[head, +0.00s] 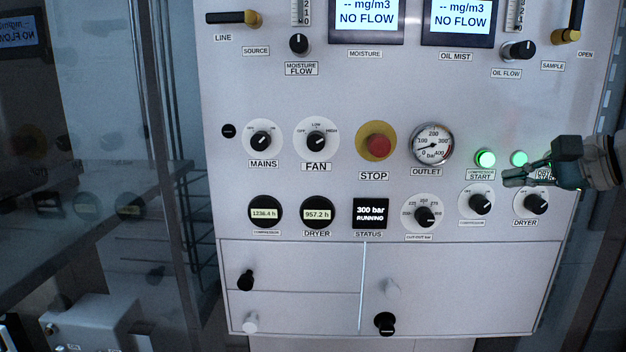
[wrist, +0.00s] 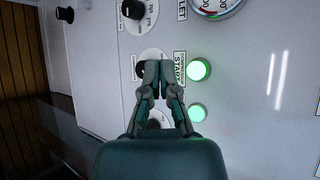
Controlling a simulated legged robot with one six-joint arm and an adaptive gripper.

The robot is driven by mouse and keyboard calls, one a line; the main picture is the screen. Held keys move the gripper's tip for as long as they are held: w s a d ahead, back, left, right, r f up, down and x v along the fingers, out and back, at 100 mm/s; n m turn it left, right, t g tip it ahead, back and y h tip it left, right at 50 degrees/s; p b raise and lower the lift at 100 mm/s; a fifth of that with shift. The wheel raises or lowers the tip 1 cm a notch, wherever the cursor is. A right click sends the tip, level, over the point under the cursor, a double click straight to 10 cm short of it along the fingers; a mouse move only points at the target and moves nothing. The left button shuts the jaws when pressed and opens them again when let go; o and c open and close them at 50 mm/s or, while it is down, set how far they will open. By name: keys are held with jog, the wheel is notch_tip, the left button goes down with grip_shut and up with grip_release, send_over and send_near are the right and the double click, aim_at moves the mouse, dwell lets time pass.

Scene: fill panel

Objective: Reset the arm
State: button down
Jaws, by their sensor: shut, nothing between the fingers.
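My gripper (head: 512,177) is at the right side of the white control panel (head: 330,110) in the head view, in front of the area just below the two lit green buttons. In the wrist view my gripper (wrist: 164,66) is shut and empty, its fingertips together beside the COMPRESSOR START label (wrist: 180,68). The green start button (head: 485,158) glows to the left of my gripper in the head view and shows in the wrist view (wrist: 199,70). A second green button (head: 519,158) is just above the fingers. I cannot tell whether the fingertips touch the panel.
Below my gripper are the compressor knob (head: 481,203) and dryer knob (head: 536,203). The outlet gauge (head: 432,144) and red stop button (head: 379,146) are to the left. The status display (head: 370,213) reads 300 bar, running. A glass-like wall (head: 100,110) stands at the left.

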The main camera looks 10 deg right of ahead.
jog(key=s+a+f+n+g+h, duration=0.2)
jog(key=a+f+n+g, duration=0.25)
jog(key=a+f, duration=0.95)
jog(key=s+a+f+n+h, duration=0.1)
jog(key=s+a+f+n, duration=0.3)
jog(key=s+f+n, duration=0.1)
jog(key=s+a+f+n+g+h, duration=0.1)
jog(key=s+a+f+n+h, duration=0.1)
jog(key=s+a+f+n, duration=0.3)
notch_tip(320, 180, down, 5)
jog(key=shift+a+r+n+h, duration=0.1)
jog(key=shift+a+n+h, duration=0.2)
jog(key=shift+n, duration=0.65)
jog(key=shift+g, duration=0.25)
